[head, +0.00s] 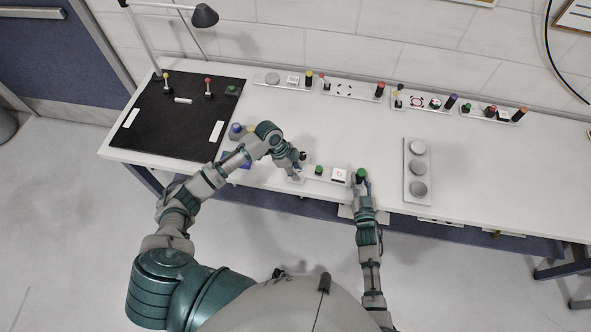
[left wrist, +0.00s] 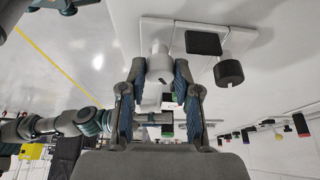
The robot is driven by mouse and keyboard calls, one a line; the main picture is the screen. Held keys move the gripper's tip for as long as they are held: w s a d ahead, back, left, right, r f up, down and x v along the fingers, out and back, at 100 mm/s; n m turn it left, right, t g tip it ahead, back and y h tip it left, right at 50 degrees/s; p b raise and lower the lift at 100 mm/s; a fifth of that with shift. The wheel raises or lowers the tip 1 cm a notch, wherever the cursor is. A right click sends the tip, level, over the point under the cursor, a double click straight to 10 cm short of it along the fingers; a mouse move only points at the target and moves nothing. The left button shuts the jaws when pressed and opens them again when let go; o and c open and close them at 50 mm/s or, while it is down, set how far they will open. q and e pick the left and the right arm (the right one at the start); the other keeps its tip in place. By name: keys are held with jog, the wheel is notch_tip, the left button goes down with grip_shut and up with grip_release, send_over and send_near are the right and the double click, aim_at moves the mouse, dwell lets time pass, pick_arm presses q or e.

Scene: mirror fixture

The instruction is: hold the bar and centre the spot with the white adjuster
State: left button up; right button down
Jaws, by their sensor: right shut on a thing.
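In the head view my right gripper (head: 363,181) is shut on the green-topped bar (head: 360,173) at the right end of a small white fixture near the table's front edge. A white box with a small red mark, the spot display (head: 339,175), stands just left of the bar. My left gripper (head: 299,168) is at the fixture's left end. In the left wrist view its fingers (left wrist: 160,72) are apart on either side of a white knob (left wrist: 161,62), which looks like the white adjuster. The head view hides this knob behind my left gripper; I cannot tell whether the fingers touch it.
A green knob (head: 319,169) stands between my left gripper and the display. A black mat (head: 175,120) with a lamp lies at left. Several similar fixtures (head: 352,90) line the back. A tray with grey discs (head: 417,198) stands at right. The table's middle is clear.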

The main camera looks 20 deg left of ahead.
pick_arm(q)
grip_shut()
jog(key=shift+n, duration=0.4)
jog(key=n+t, duration=0.1)
jog(key=n, duration=0.1)
jog(key=n+t+y, duration=0.1)
jog(key=n, duration=0.2)
jog(key=shift+s, duration=0.15)
jog(key=n+y, duration=0.1)
jog(key=n, duration=0.2)
jog(key=n+t, duration=0.1)
jog(key=n, duration=0.2)
jog(key=shift+d+t+y, duration=0.15)
jog(key=shift+t+y, duration=0.15)
jog(key=shift+y, duration=0.1)
jog(key=o, duration=0.7)
grip_release()
jog(key=shift+o, duration=0.2)
